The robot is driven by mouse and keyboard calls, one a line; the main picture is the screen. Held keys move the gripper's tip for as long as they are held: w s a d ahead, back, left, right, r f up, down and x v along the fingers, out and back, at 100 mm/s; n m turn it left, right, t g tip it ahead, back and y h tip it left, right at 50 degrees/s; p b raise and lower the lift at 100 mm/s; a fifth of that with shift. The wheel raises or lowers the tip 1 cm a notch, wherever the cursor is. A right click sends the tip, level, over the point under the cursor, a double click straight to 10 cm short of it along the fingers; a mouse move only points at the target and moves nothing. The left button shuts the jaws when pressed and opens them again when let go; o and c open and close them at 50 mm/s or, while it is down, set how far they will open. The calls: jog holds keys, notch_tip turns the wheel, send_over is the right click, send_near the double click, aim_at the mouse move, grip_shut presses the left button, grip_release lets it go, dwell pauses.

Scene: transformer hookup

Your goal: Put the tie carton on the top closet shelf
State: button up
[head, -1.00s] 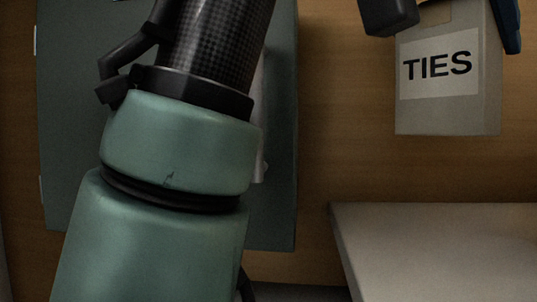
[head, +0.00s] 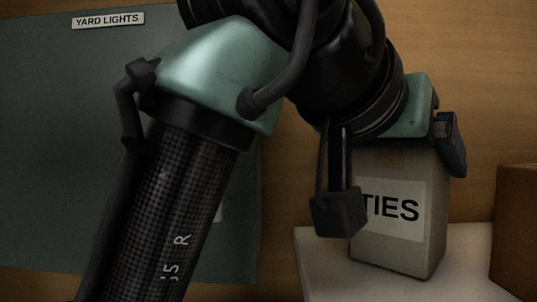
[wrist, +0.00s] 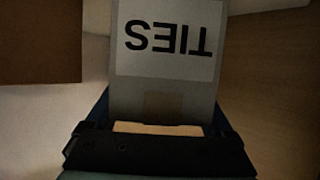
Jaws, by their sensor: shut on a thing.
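The tie carton (head: 400,255) is a grey box with a white label reading TIES, partly covered by one finger. My gripper (head: 395,178) is shut on it near its top, one finger at each side. The carton is upright, in front of or over the pale closet shelf (head: 318,262) in the head view. I cannot tell whether its base touches the shelf. In the wrist view the carton (wrist: 165,85) shows upside down, its taped top end between the fingers of my gripper (wrist: 160,145).
A brown box (head: 516,235) stands at the right, a short gap from the carton. It also shows at the upper left of the wrist view (wrist: 40,40). A grey-green panel (head: 60,130) labelled YARD LIGHTS is at the left. A wooden wall (head: 465,60) is behind.

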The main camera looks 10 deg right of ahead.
jog(key=o, duration=1.3)
jog(key=shift+f, duration=0.1)
jog(key=b+v, duration=0.4)
jog(key=v, duration=0.8)
